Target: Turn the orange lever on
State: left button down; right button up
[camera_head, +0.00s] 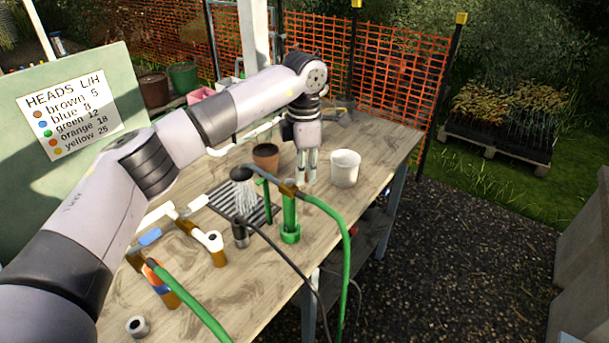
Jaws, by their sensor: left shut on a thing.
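A green watering wand (265,176) has a black spray head (241,174) at its left end, with white streaks like water below it. An orange-brown fitting (288,188) sits midway on it, above an upright green holder (290,234). My left gripper (308,178) points down with its fingers close together just right of this fitting. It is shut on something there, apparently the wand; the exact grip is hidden. An orange piece (153,271) also shows at the left, partly behind a green hose. I cannot tell which orange part is the lever. My right gripper is not in view.
The wooden table (265,290) also holds a white pot (345,168), a brown pot (266,157), a dark slatted grate (222,200) and several fittings at left. A green hose (347,265) and a dark cable hang over the front edge. A sign (70,115) stands left.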

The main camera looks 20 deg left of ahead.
pick_arm(q)
jog(key=shift+w+a+n+b, duration=0.1)
jog(key=shift+w+a+n, duration=0.2)
jog(key=shift+n, duration=0.95)
jog(key=shift+w+a+n+b, duration=0.2)
jog(key=shift+a+n, duration=0.15)
jog(key=shift+n, duration=0.85)
jog(key=shift+w+a+n+b, duration=0.1)
jog(key=shift+w+a+n, duration=0.2)
jog(key=shift+n, duration=0.95)
jog(key=c, duration=1.6)
grip_release()
jog(key=shift+o, duration=0.2)
notch_tip(320, 180, up, 12)
jog(key=shift+s, duration=0.15)
